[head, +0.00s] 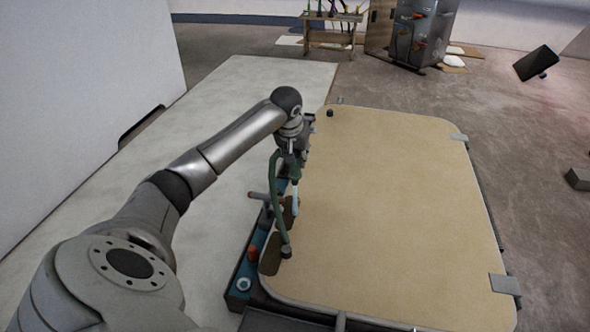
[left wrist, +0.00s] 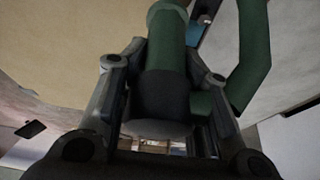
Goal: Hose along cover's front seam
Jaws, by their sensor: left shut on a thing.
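The cover is a wide tan panel (head: 395,200) with rounded corners, lying flat in the middle of the head view. My left gripper (head: 295,175) is over its left edge. It is shut on a green hose (head: 275,185), which hangs in a curve down to a dark end near the panel's lower left corner. In the left wrist view the hose (left wrist: 167,50), with a dark collar, lies between the fingers, and another stretch of it bends at the right. The seam cannot be made out. My right gripper is not in view.
A blue tray (head: 241,273) with small parts, including an orange one (head: 252,254), runs along the panel's left side. Metal plates (head: 505,285) sit on its right edge. A dark knob (head: 330,113) is at its far left corner. A workbench (head: 331,22) stands at the back.

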